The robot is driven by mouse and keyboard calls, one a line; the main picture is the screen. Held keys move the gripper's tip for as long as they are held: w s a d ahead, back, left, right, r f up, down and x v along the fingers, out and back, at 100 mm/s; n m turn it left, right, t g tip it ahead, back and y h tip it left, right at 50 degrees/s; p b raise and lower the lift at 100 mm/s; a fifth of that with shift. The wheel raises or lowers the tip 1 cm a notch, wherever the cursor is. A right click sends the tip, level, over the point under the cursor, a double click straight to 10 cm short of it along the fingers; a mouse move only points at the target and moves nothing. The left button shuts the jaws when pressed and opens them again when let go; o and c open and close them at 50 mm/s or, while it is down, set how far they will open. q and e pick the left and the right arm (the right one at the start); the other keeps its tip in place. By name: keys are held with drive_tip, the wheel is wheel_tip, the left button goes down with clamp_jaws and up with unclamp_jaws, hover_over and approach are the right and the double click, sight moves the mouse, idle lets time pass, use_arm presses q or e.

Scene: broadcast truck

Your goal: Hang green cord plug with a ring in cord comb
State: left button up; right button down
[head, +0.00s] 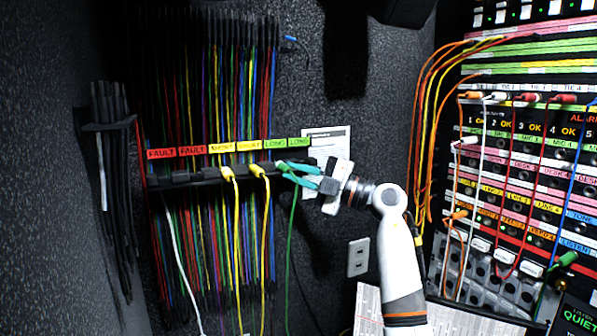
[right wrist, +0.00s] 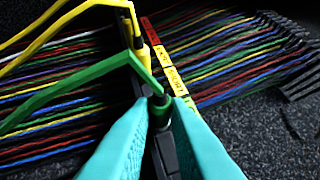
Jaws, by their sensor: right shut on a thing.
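My right gripper (head: 291,174) reaches in from the right to the right end of the dark cord comb (head: 208,174). Its teal fingers are shut on a green cord plug (right wrist: 160,114). In the right wrist view the plug is upright between the fingertips (right wrist: 160,128), at the comb's dark bar, beside a yellow plug. In the head view the plug is by the LONG labels (head: 286,143), and its green cord (head: 290,235) hangs down. A ring on it cannot be made out, and the fingers partly hide whether it sits in a slot. My left gripper is not in view.
Yellow plugs (head: 228,174) hang in the comb just left of the gripper. Many coloured cords hang on the wall behind. A patch panel (head: 510,160) with cords stands at right; another green plug (head: 566,259) is low there. A wall outlet (head: 358,257) is below the arm.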

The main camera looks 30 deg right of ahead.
drive_tip(key=c, duration=1.3)
unclamp_jaws()
drive_tip(key=shift+o, duration=0.6)
drive_tip(key=o, duration=1)
drive_tip(key=shift+s, duration=0.1)
drive_tip(key=shift+s+a, duration=0.1)
drive_tip(key=shift+s, duration=1.25)
drive_tip(key=shift+s, duration=0.15)
drive_tip(key=s, duration=0.4)
drive_tip(key=shift+s+a+p, duration=0.15)
drive_tip(key=shift+s+p, duration=0.2)
drive_tip(key=shift+s, duration=0.05)
